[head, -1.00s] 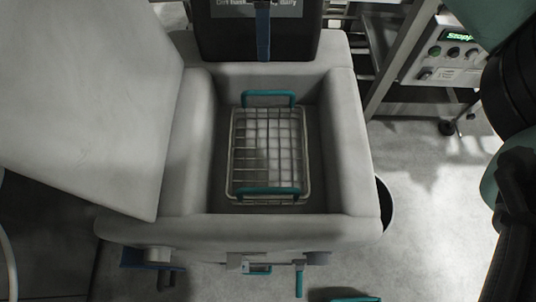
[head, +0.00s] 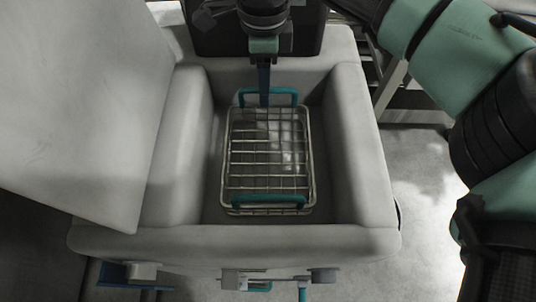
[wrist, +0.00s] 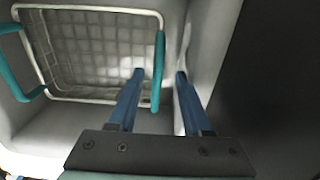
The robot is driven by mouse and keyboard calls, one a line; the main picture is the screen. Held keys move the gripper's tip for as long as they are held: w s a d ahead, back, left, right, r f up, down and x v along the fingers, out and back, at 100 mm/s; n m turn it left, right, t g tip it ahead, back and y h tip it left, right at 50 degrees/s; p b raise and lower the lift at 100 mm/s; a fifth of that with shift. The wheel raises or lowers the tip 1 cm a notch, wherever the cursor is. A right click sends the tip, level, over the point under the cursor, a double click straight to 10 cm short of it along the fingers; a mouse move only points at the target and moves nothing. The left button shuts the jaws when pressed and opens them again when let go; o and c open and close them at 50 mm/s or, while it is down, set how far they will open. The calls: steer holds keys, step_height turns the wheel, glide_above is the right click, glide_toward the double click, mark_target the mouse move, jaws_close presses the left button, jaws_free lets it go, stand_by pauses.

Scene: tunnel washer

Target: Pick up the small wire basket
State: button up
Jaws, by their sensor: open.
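The small wire basket (head: 268,157) sits in a light grey basin, with a teal handle at its near end and another at its far end (head: 283,91). In the wrist view the basket (wrist: 90,50) fills the upper left. My gripper (head: 264,104) is open, pointing down at the far handle. In the wrist view its two blue fingers appear one on each side of that handle (wrist: 160,85), with visible gaps. I cannot tell exactly how low the tips are relative to the bar. Nothing is held.
The basin has thick padded-looking walls (head: 345,140) close around the basket. A large pale panel (head: 80,100) stands tilted on the left. A dark box (head: 215,30) is behind the basin. Open floor (head: 425,180) lies to the right.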

steer(key=f, duration=0.3)
steer(key=f+b, duration=0.1)
steer(key=f, duration=0.1)
steer(key=shift+s+d, duration=0.15)
steer(key=shift+d, duration=0.15)
jaws_close()
stand_by(1.0)
